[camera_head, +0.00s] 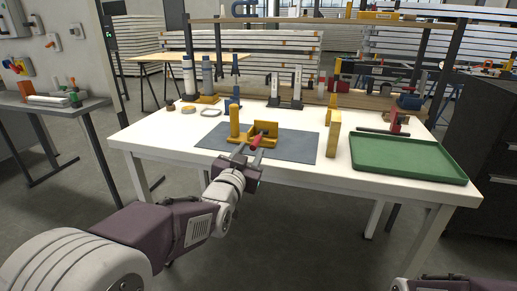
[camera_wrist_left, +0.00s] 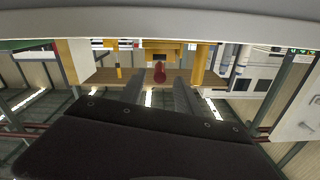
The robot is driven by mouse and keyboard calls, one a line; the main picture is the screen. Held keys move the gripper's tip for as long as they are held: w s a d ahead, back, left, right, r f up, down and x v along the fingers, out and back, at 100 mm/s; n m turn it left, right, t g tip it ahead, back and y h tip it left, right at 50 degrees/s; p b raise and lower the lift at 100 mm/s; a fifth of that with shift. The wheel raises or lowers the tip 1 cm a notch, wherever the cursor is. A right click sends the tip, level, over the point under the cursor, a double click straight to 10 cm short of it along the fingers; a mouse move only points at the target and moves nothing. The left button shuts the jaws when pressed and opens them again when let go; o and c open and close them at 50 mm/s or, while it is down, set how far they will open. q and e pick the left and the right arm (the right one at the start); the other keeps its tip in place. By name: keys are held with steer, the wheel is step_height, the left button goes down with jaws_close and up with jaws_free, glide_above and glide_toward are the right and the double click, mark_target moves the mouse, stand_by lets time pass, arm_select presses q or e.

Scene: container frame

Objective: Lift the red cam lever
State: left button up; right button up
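The red cam lever (camera_head: 256,142) points toward me from a yellow fixture (camera_head: 267,129) on the grey mat. It also shows in the left wrist view (camera_wrist_left: 159,72), end-on, in front of the yellow fixture (camera_wrist_left: 160,50). My left gripper (camera_head: 248,154) is at the mat's front edge, just in front of the lever. In the wrist view its two fingers (camera_wrist_left: 160,88) are apart, with the lever's end seen in the gap between them. I see no finger closed on the lever. Of my right arm only a piece shows at the bottom right; its gripper is out of the picture.
The grey mat (camera_head: 298,146) lies on a white table (camera_head: 180,164). A yellow cylinder (camera_head: 235,123) stands left of the fixture, and a yellow block (camera_head: 333,133) stands at right. A green tray (camera_head: 408,157) is empty at right. Tools and bottles line the back.

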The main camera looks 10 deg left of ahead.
mark_target(258, 137)
arm_select(q)
steer(key=w+b, duration=0.2)
steer(key=w, duration=0.7)
steer(key=shift+d, duration=0.1)
steer(key=shift+s, duration=0.1)
jaws_close()
stand_by(1.0)
